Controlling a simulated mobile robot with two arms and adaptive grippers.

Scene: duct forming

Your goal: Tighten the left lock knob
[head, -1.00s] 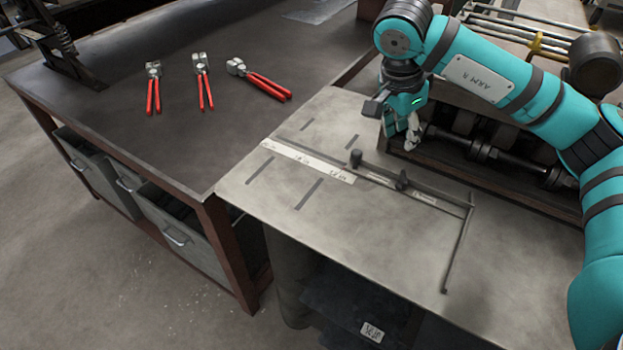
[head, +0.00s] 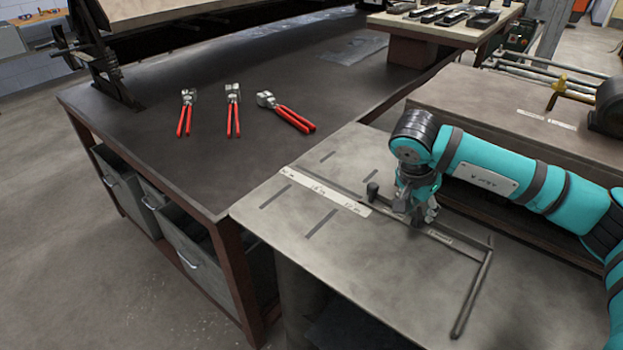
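The gauge fence (head: 472,290) is a dark bar running toward the front of the grey metal plate (head: 285,225). My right gripper (head: 418,216) points down over the slotted bar, just right of the left knob and apart from it. It covers the place of the other knob. Its fingertips are small and dark, so I cannot tell whether they are open or shut on that knob. My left gripper is out of view.
Three red-handled pliers (head: 285,112) lie on the dark workbench (head: 215,165) at the left. A machine with a brown top (head: 480,100) stands behind my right arm. The plate's front left area is clear.

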